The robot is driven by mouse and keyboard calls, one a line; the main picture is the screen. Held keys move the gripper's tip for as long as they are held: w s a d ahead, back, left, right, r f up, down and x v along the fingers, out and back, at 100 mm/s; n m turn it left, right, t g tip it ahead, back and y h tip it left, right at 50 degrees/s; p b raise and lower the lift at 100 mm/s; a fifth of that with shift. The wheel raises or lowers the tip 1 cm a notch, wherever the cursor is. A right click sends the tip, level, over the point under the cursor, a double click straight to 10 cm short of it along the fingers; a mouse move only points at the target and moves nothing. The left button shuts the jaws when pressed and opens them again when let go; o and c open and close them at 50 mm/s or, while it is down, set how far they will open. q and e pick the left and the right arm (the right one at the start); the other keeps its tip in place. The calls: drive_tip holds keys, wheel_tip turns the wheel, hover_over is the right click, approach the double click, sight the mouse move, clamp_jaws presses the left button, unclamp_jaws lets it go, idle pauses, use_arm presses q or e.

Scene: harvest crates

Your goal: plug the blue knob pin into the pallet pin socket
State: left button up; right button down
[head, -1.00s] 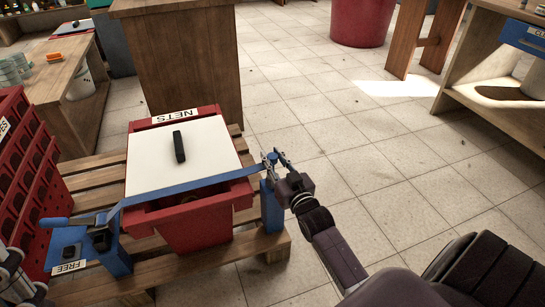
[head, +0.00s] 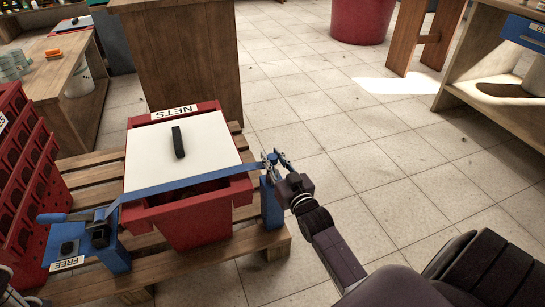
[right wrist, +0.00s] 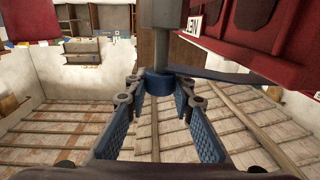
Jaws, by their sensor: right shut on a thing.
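My right gripper (head: 276,159) is at the right end of the blue bar (head: 190,186), above a blue post (head: 271,205) on the pallet's right side. It is shut on the round blue knob pin (head: 272,157). In the right wrist view the blue knob (right wrist: 157,84) sits between the fingertips, with a grey shaft (right wrist: 165,15) running away from it. The socket hole is not clearly visible. The bar crosses in front of the white lid (head: 180,155) of the red NETS crate (head: 195,225). The fingers of my left gripper are not visible.
The wooden pallet (head: 180,277) carries the crate. At its left front stand a blue lever bracket (head: 112,245) and a blue plate (head: 66,243) marked FREE. A red slatted crate stack (head: 20,175) is at the left. The tiled floor at the right is clear.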

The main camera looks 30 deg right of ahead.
drive_tip(key=shift+f, duration=0.35)
drive_tip(key=shift+f+b, duration=0.65)
drive_tip(key=shift+f, duration=0.15)
drive_tip(key=c, duration=1.6)
unclamp_jaws()
drive_tip(key=s, duration=0.4)
drive_tip(key=s+a, duration=0.1)
drive_tip(key=s, duration=0.3)
drive_tip(key=s+a, duration=0.1)
drive_tip(key=s, duration=0.3)
drive_tip(key=shift+w, duration=0.1)
